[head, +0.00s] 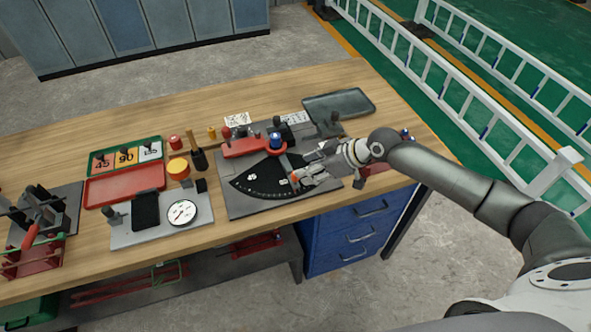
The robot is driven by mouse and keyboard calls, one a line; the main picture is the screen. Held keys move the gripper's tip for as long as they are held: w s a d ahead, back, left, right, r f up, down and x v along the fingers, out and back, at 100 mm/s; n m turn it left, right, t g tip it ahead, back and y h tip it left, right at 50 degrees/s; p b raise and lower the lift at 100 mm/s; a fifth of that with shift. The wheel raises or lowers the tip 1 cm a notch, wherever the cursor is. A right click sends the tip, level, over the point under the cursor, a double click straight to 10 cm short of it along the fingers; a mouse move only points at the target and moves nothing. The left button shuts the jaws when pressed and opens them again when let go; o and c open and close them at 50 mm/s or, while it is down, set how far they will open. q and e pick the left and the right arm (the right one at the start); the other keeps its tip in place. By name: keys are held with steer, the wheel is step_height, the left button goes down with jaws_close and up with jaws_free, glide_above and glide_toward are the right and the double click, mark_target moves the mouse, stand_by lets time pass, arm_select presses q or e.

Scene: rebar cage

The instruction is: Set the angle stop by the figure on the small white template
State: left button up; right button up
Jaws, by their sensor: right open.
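The black quarter-circle angle scale (258,181) with white marks lies on a grey base plate (236,208) on the bench. A red lever (243,147) with a blue knob (275,140) is mounted behind it. My right gripper (297,178) is open over the right part of the scale, its fingertips near a small orange part. The gripper hides that end of the scale, and I cannot tell whether it touches anything. Small white cards lie behind the plate, one at the left (237,119) and one at the right (296,117); their figures are too small to read. My left gripper is not in view.
A green tray (103,156) holds coloured cards marked 45, 90 and 135, above a red tray (125,185). A dial gauge (182,212) stands on a grey plate. A dark tray (339,104) lies behind. Blue drawers (350,235) are below the bench.

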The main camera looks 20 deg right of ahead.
mark_target(289, 166)
steer(key=shift+p+x, duration=0.6)
steer(key=shift+x, duration=2.65)
steer(key=shift+d, duration=0.1)
jaws_close()
